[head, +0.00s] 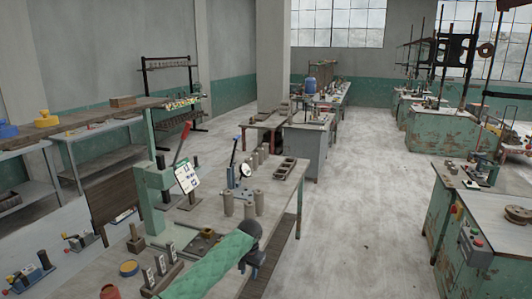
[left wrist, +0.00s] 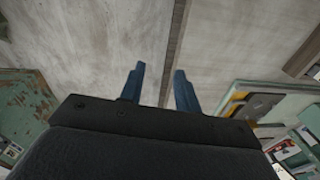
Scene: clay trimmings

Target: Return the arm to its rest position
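My left arm with its green sleeve (head: 210,264) reaches in from the lower edge of the head view, over the near workbench (head: 222,226). My left gripper (head: 252,265) hangs at the dark wrist beside the bench's right edge. In the left wrist view its two blue fingers (left wrist: 158,76) stand apart with nothing between them. Beyond them is a pale surface with a dark seam or edge. My right gripper is in neither view.
Grey-brown cylinders (head: 228,203) and a dark compartmented tray (head: 291,169) stand on the near bench. A green press (head: 152,190) with a red lever rises at its left. Open floor (head: 355,215) lies right of the bench, before a green cabinet (head: 443,215).

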